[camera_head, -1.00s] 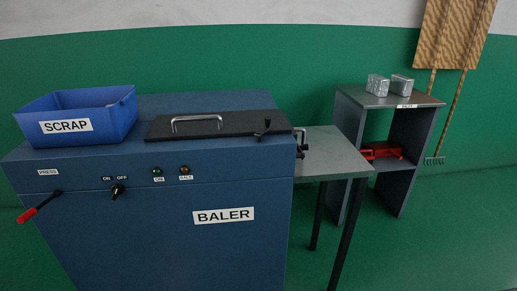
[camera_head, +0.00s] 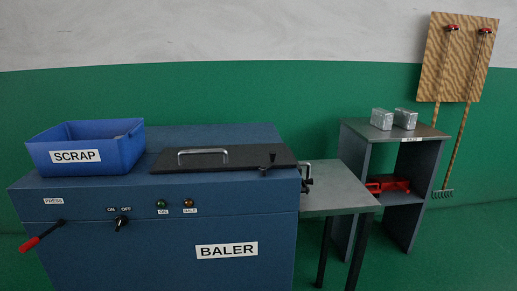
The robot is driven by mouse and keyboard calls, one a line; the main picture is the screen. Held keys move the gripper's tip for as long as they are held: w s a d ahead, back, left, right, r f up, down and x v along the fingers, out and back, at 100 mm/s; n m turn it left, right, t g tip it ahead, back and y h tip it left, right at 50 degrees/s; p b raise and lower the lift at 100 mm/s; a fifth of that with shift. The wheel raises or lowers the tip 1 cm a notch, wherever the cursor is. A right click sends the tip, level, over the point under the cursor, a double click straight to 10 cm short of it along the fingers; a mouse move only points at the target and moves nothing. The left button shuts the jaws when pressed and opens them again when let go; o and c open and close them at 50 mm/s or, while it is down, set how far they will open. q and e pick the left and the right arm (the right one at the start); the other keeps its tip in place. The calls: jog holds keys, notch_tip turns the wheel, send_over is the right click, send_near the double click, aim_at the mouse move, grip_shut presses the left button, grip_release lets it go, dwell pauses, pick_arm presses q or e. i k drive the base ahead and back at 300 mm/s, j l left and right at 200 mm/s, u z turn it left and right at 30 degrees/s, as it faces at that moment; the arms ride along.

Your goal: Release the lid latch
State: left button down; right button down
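The blue baler (camera_head: 150,235) stands at the left and middle of the head view. Its black lid (camera_head: 230,157) lies flat and shut on top, with a chrome handle (camera_head: 203,153). A small black latch (camera_head: 268,164) with an upright knob sits at the right front corner of the lid. A dark fitting with a metal loop (camera_head: 306,177) is on the baler's right side; what it belongs to is unclear. Neither of my grippers is in view.
A blue SCRAP bin (camera_head: 88,152) stands on the baler's left top. A red-handled press lever (camera_head: 42,235) and a switch (camera_head: 121,222) are on its front. A grey side table (camera_head: 338,190) and a shelf (camera_head: 395,134) with silver blocks (camera_head: 381,118) stand at the right.

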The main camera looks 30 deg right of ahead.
aim_at(273, 153)
jog(key=i+l, duration=0.2)
jog(key=i, duration=0.3)
jog(key=z, duration=1.7)
